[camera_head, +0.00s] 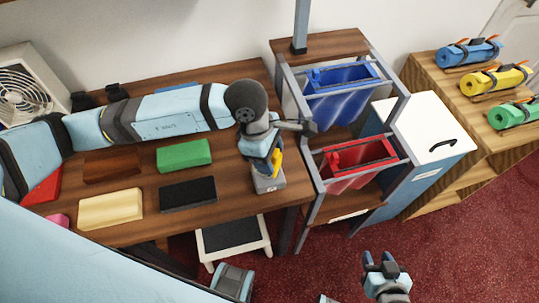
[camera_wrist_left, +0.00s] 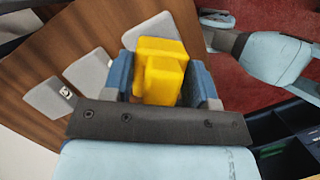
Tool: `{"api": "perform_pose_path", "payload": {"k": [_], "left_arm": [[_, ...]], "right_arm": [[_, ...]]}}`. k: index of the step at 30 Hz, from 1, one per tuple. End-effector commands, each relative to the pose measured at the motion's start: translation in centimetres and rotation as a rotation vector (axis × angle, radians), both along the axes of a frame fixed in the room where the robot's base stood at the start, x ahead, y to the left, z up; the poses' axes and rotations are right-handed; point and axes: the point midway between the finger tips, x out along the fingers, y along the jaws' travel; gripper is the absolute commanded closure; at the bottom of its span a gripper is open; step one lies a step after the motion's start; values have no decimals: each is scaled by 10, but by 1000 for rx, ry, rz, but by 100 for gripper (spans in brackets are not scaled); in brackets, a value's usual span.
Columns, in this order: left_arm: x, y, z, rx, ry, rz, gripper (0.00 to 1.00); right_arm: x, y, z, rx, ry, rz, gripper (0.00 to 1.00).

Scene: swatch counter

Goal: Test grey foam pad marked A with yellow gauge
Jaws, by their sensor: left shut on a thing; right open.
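My left gripper (camera_head: 268,160) is shut on the yellow gauge (camera_head: 277,162), which points down over the table's right end. The gauge also shows between the fingers in the left wrist view (camera_wrist_left: 160,72). A grey foam pad (camera_head: 268,185) with a pale mark on its side sits right below it; I cannot tell whether the gauge touches it. In the left wrist view this pad (camera_wrist_left: 150,29) is partly hidden behind the gauge. Two more grey pads (camera_wrist_left: 90,72) (camera_wrist_left: 45,98) lie beside it; the marks are too small to read. My right gripper (camera_head: 385,265) is open and empty over the floor.
Green (camera_head: 184,155), black (camera_head: 188,194) and cream (camera_head: 110,208) blocks lie left on the table. A rack with a blue bin (camera_head: 345,95) and a red bin (camera_head: 355,165) stands close right. A white-topped cabinet (camera_head: 425,125) is beyond it.

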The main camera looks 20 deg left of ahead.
Motion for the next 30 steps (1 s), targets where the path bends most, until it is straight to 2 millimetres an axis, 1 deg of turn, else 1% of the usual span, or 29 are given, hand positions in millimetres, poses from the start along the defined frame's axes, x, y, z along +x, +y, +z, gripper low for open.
{"api": "perform_pose_path", "payload": {"k": [1, 18, 30], "left_arm": [[0, 0, 7, -1, -1, -1, 66], [1, 0, 52, 0, -2, 0, 66], [0, 0, 53, 0, -2, 1, 66]], "right_arm": [[0, 0, 4, 0, 0, 0, 57], [0, 0, 22, 0, 0, 0, 57], [0, 0, 21, 0, 0, 0, 57]]}}
